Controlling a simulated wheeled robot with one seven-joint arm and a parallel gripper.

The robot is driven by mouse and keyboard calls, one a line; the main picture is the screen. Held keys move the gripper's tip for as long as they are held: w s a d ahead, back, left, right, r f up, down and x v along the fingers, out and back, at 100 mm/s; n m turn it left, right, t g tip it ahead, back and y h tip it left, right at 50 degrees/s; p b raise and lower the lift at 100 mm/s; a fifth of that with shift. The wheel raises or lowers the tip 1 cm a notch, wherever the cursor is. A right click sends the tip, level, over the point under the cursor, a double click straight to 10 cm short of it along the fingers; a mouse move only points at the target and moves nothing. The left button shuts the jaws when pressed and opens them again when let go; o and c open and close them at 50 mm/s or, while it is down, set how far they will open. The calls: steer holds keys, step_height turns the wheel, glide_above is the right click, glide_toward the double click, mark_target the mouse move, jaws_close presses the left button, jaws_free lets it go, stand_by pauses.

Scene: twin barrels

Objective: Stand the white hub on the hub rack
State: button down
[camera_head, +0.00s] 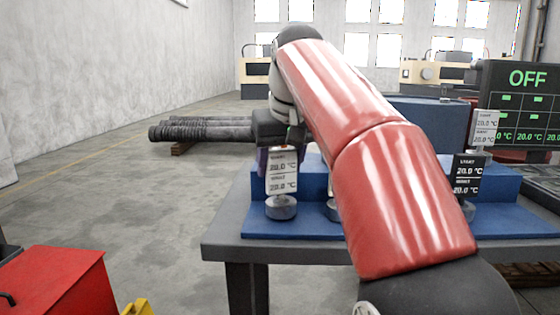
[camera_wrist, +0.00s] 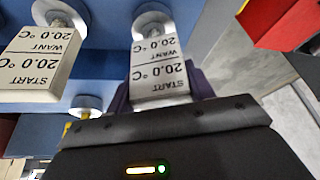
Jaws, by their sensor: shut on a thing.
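A white hub (camera_head: 282,172) with a START/WANT label reading 20.0 °C is upright at the left end of the blue hub rack (camera_head: 310,225). My gripper (camera_head: 279,153) is shut on its upper part from above. In the wrist view, the purple fingers (camera_wrist: 160,100) flank the same hub (camera_wrist: 157,68). Its round grey foot (camera_head: 281,207) is at the rack's low front step; I cannot tell whether it touches. A second pale hub (camera_wrist: 40,62) stands beside it in the wrist view, mostly hidden by my arm in the head view.
A black hub (camera_head: 467,175) and a grey-white hub (camera_head: 485,130) stand at the rack's right. Another round foot (camera_wrist: 87,104) shows in the wrist view. An OFF screen (camera_head: 525,100) is at the right. A red box (camera_head: 55,280) is front left; the floor beyond it is clear.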

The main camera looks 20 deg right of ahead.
steer(key=shift+f, duration=0.15)
steer(key=c, duration=0.7)
jaws_free()
steer(key=shift+o, duration=1.1)
steer(key=shift+f, duration=0.1)
